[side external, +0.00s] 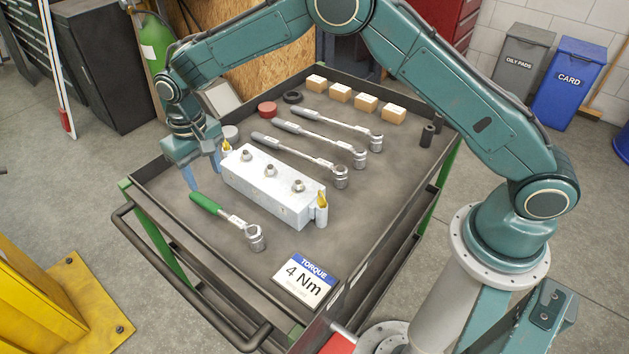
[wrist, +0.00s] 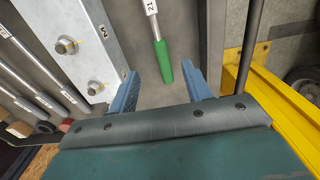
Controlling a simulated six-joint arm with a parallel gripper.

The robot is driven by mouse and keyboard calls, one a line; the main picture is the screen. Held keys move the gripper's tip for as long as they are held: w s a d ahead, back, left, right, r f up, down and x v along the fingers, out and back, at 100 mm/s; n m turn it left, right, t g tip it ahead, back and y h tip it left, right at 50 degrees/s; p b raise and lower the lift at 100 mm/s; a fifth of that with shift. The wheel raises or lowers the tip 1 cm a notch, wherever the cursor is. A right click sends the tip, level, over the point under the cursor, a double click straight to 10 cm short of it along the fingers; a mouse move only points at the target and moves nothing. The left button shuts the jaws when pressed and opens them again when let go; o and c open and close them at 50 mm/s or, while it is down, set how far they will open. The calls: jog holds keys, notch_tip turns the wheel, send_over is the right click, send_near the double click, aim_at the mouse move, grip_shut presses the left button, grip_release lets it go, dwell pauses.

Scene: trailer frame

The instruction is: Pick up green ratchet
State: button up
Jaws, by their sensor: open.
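The green ratchet (side external: 228,219) lies on the tray near its front left side, with a green handle and a silver shaft and socket head. Its green handle (wrist: 163,62) also shows in the wrist view, pointing toward the space between my fingers; its socket head is out of that view. My gripper (side external: 205,174) is open and empty, above the handle end of the ratchet. In the wrist view its two blue fingers (wrist: 160,88) stand apart, with the handle end between and beyond them. I cannot tell the exact height above the handle.
A metal block (side external: 272,184) with several bolts stands close beside the ratchet. Several grey-handled ratchets (side external: 322,131), wooden blocks (side external: 341,93) and a torque sign (side external: 305,281) are on the tray (side external: 165,208). The tray has a raised rim. A yellow frame (wrist: 285,105) is outside it.

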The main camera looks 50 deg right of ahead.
send_over(215, 206)
jog(key=shift+f, duration=3.2)
jog(key=shift+f, duration=2.6)
jog(key=shift+r, duration=0.1)
grip_shut()
